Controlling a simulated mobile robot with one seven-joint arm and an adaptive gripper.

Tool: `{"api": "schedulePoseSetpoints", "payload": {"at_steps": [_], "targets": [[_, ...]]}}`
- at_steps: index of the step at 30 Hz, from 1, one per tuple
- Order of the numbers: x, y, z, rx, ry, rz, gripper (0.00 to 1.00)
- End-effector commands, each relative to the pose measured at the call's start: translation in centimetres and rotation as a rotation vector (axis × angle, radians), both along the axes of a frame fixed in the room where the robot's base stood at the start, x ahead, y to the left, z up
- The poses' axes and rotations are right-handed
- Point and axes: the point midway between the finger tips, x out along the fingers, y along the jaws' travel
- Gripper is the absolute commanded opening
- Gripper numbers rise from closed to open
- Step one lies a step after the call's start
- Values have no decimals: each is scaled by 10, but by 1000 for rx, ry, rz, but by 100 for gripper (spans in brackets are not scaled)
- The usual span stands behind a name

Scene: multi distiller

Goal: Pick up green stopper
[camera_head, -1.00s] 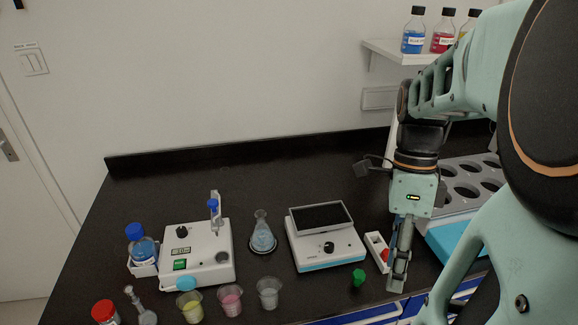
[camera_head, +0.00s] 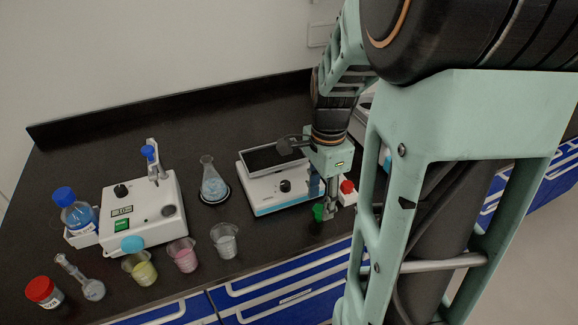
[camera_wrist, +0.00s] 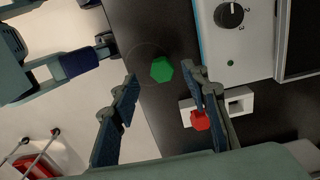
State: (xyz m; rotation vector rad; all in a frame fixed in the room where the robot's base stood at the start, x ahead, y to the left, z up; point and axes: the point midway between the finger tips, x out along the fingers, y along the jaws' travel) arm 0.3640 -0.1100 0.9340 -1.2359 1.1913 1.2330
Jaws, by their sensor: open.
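The green stopper (camera_head: 318,211) stands on the black bench near its front edge, in front of the right-hand white device. It also shows in the wrist view (camera_wrist: 162,69), beyond and between my fingertips. My gripper (camera_head: 328,200) points down at the bench beside the stopper; in the wrist view (camera_wrist: 166,92) its two fingers are apart with nothing between them. Any contact with the stopper cannot be told. A red stopper (camera_wrist: 200,120) sits at a white holder (camera_wrist: 240,103) close to the right finger; it also shows in the head view (camera_head: 347,187).
The white device with a dark top (camera_head: 284,186) is just left of my gripper. A flask (camera_head: 213,184), several cups such as the pink one (camera_head: 184,256), and a second device (camera_head: 143,215) stand farther left. Blue drawers (camera_head: 285,290) lie below the bench edge.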

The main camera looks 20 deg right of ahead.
Motion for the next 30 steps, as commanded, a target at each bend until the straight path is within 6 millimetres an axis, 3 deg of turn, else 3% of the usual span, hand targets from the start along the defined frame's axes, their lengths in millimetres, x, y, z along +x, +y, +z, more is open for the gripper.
{"api": "schedulePoseSetpoints", "payload": {"at_steps": [9, 18, 27, 30], "targets": [[2, -1, -45, 1, 5, 0, 42], [3, -1, -50, 0, 2, 0, 42], [3, -1, -50, 0, 2, 0, 12], [3, -1, -50, 0, 2, 0, 12]]}}
